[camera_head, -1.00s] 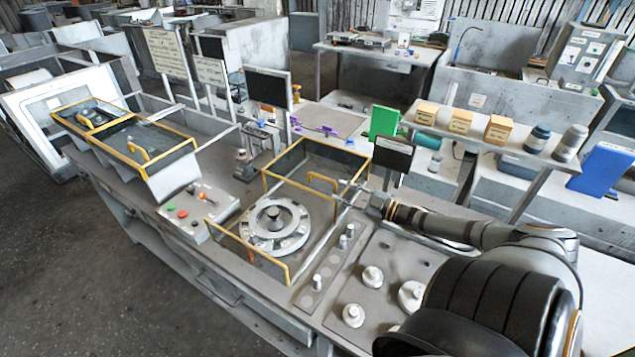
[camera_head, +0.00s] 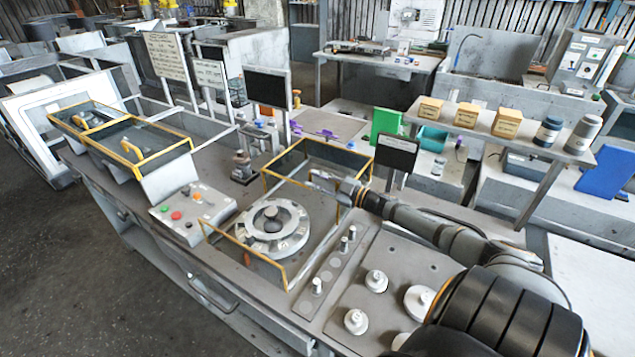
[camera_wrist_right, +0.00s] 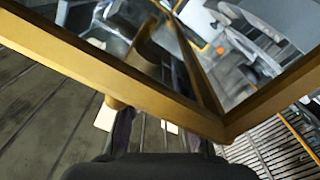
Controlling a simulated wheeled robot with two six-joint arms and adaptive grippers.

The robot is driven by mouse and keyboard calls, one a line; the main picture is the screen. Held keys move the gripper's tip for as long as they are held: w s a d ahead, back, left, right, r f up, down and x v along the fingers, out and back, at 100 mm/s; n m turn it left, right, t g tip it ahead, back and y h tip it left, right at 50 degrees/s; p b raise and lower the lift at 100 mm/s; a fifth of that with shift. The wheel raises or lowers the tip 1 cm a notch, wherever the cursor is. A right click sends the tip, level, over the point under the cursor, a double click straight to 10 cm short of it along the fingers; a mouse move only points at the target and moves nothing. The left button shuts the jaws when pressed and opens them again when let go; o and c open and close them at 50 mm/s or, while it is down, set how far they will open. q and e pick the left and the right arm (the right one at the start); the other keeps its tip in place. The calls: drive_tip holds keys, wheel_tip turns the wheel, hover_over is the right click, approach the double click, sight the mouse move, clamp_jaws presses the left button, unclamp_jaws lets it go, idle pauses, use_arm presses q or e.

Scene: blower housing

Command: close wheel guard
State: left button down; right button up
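The wheel guard (camera_head: 361,160), a dark see-through panel in a yellow frame, stands raised behind the grey round wheel (camera_head: 249,233) on the bench. A lower yellow-framed fence (camera_head: 243,258) stands in front of the wheel. My right gripper (camera_head: 322,180) is at the guard's front side, over its handle, which it mostly hides in the head view. In the right wrist view the yellow frame (camera_wrist_right: 100,80) crosses close to the lens, with the curved yellow handle (camera_wrist_right: 146,52) behind it. The two dark fingers (camera_wrist_right: 158,130) are apart, with a gap between them. My left gripper is out of view.
A second yellow-framed cover (camera_head: 135,150) and a button box (camera_head: 192,212) are to the left. A small dark sign (camera_head: 396,154) stands close behind my right arm. White knobs (camera_head: 376,281) and small pegs (camera_head: 317,286) sit on the bench at front right.

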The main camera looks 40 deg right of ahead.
sight(335, 188)
clamp_jaws()
drive_tip(key=shift+o, duration=1.8)
unclamp_jaws()
drive_tip(key=v, duration=0.6)
drive_tip(key=shift+s, duration=0.15)
drive_tip(key=shift+s+d, duration=0.15)
drive_tip(key=shift+s, duration=0.4)
